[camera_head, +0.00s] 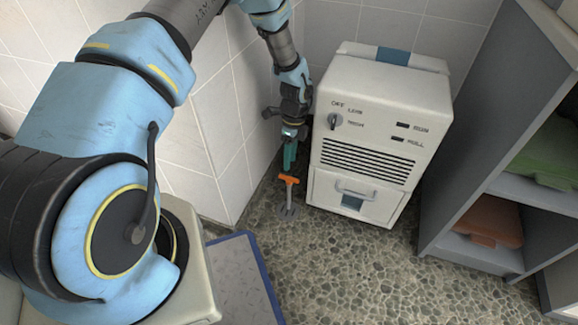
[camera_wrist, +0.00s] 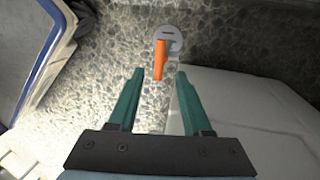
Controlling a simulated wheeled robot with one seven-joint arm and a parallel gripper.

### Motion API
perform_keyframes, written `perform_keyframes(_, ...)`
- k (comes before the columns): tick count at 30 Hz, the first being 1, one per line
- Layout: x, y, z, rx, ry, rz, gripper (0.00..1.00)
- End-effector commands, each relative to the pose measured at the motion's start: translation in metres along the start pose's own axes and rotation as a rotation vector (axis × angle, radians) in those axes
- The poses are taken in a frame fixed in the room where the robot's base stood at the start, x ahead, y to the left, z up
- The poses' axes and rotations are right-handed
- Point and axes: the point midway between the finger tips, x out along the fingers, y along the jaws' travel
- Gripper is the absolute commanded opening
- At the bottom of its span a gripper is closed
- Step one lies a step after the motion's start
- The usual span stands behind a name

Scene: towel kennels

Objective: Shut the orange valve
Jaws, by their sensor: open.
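The orange valve handle (camera_head: 289,180) is a bar on top of a grey stem that rises from a round grey base (camera_head: 287,211) on the pebbled floor. My gripper (camera_head: 290,165) points down just above the handle, with its teal fingers beside the white cabinet. In the wrist view my gripper (camera_wrist: 160,74) is open and empty. The orange handle (camera_wrist: 160,62) shows end-on between and beyond the two fingertips, with the grey disc (camera_wrist: 168,36) behind it. I cannot tell how much height is left between fingertips and handle.
A white cabinet (camera_head: 365,150) with a knob, grille and drawer stands close on the right. A tiled wall corner (camera_head: 215,130) is close on the left. A grey shelf (camera_head: 470,185) with folded towels stands at the right. A blue-edged mat (camera_head: 245,275) lies in front. Floor between is clear.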

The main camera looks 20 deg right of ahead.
Motion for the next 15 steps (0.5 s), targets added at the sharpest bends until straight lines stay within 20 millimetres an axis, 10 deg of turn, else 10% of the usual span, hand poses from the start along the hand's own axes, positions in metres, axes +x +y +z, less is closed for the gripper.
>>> perform_keyframes(15, -0.05, 0.0, 0.0, 0.0, 0.0, 0.001, 0.49)
